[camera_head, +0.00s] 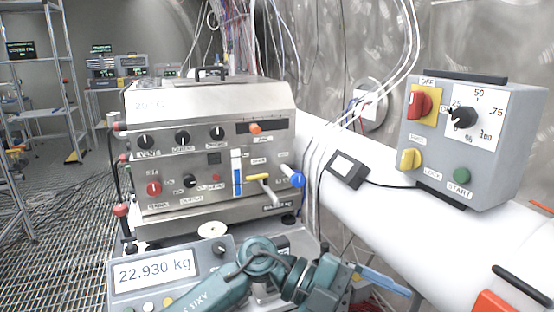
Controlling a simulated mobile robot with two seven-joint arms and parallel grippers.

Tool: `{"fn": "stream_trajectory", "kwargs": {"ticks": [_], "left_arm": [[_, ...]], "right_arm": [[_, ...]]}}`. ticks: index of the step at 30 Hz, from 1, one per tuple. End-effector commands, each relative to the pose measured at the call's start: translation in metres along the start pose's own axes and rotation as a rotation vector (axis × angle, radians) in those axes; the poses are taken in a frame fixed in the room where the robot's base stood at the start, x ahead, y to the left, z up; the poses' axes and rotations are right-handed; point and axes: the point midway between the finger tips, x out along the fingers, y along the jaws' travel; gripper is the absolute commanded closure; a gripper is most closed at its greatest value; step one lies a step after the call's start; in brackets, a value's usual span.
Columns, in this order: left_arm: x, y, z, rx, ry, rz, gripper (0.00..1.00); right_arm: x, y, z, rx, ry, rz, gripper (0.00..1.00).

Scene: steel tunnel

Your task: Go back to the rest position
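One teal arm of mine comes in from the bottom edge, left of the middle, and bends to the right. I take it to be my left arm. Its blue-grey gripper (385,280) points right, low in front of the white pipe, and is seen from the side. The finger gap does not show clearly, and I see nothing held in it. My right gripper is not in view.
The steel machine (205,150) with knobs and levers stands behind my arm. A scale display (155,270) reading 22.930 kg is close at the left. A grey control box (460,142) sits on the white pipe (400,215). Open grating floor (55,235) lies left.

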Motion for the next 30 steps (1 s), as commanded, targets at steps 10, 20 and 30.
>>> {"fn": "stream_trajectory", "kwargs": {"ticks": [10,20,30], "left_arm": [[-0.086,-0.013,0.007,-0.274,-0.086,-1.090,0.13],[-0.173,0.183,0.044,-0.942,-0.713,-1.553,0.13],[-0.163,0.332,-0.002,-1.430,-1.060,-1.443,0.13]], "right_arm": [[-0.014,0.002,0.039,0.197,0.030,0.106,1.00],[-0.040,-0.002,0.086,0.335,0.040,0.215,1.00],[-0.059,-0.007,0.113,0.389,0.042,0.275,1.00]]}}
